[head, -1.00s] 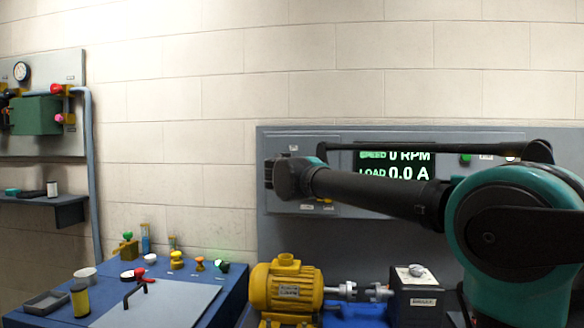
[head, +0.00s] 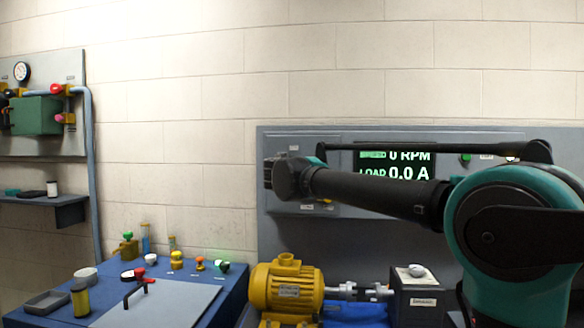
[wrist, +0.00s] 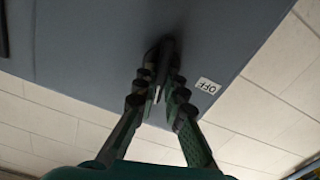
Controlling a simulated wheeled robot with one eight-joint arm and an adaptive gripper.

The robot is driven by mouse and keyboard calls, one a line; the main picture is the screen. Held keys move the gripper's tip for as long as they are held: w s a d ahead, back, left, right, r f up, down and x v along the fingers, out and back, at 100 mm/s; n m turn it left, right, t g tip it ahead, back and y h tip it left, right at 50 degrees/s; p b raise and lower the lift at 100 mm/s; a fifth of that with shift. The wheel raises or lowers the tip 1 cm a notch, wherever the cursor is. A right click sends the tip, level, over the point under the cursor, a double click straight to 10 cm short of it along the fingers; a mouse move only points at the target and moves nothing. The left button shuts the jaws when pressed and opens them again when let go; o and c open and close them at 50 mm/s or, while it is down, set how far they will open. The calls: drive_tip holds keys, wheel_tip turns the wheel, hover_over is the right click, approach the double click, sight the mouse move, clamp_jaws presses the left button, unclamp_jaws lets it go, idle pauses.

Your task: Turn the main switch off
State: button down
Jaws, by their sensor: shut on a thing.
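The main switch is on the grey wall panel (head: 350,222), and its handle (wrist: 166,46) is a dark piece between my fingertips in the wrist view. My gripper (wrist: 162,66) is shut on it, close against the panel face. The fingers hide most of the handle, so its exact angle is hard to tell. A white OFF label (wrist: 208,86) shows upside down to the right of the fingertips. In the head view my gripper (head: 274,176) is at the panel's left part, and the switch is hidden behind it.
A display (head: 395,165) on the panel reads 0 RPM and 0.0 A, partly covered by my arm. A yellow motor (head: 286,287) stands below the panel. A blue bench (head: 228,288) with small parts is at left. A pipe (head: 91,150) runs down the wall.

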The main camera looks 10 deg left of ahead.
drive_tip(key=shift+a+f+n, duration=0.1)
drive_tip(key=shift+f+n, duration=0.05)
drive_tip(key=shift+n, duration=2.4)
drive_tip(key=shift+a+f+n, duration=0.1)
drive_tip(key=shift+f+n, duration=0.05)
drive_tip(key=shift+n, duration=2.35)
drive_tip(key=shift+a+f+n, duration=0.1)
drive_tip(key=shift+f+n, duration=0.05)
drive_tip(key=shift+n, duration=2.4)
drive_tip(key=c, duration=1.6)
unclamp_jaws()
drive_tip(key=s, duration=1.2)
drive_tip(key=shift+a, duration=0.2)
